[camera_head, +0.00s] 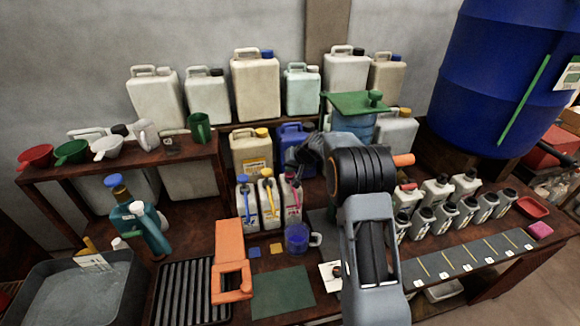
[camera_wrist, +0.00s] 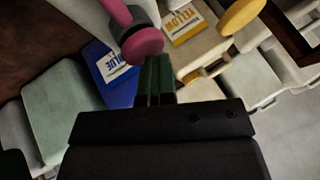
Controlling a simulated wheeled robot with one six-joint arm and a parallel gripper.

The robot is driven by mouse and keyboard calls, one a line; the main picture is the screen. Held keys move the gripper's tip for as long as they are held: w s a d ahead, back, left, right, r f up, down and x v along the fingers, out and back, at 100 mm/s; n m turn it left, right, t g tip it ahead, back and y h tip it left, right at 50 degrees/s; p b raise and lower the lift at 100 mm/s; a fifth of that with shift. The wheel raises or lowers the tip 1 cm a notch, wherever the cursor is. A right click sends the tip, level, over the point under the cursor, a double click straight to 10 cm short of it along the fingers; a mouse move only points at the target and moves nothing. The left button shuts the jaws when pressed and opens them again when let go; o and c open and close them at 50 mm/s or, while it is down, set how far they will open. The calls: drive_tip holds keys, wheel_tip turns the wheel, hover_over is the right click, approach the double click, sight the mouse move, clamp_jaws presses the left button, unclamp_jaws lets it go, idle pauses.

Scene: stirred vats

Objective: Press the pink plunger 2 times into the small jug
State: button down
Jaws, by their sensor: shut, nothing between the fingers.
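Three white pump bottles stand side by side on the bench. The right one has the pink plunger (camera_head: 293,184), with its head partly hidden by my gripper (camera_head: 298,160) in the head view. In the wrist view the pink plunger (camera_wrist: 142,44) shows as a round pink head beside the tips of my gripper (camera_wrist: 155,68). My gripper is shut and empty; I cannot tell if it touches the plunger. The small jug (camera_head: 297,238), blue with a grey handle, stands upright in front of the pink-plunger bottle.
The yellow plunger (camera_head: 266,173) and blue plunger (camera_head: 242,182) stand close on the left. Blue (camera_head: 293,135) and yellow-labelled (camera_head: 250,155) canisters are behind. Several grey bottles (camera_head: 445,213) stand right of my arm. A green mat (camera_head: 283,293) lies bare in front.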

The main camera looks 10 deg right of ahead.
drive_tip(key=shift+s+f, duration=0.25)
drive_tip(key=shift+f, duration=0.55)
drive_tip(key=shift+w+r+p, duration=0.2)
drive_tip(key=shift+r+p, duration=0.65)
drive_tip(key=shift+r, duration=0.7)
drive_tip(key=shift+w+r+p, duration=0.15)
drive_tip(key=shift+r+p, duration=0.7)
drive_tip(key=shift+r, duration=0.7)
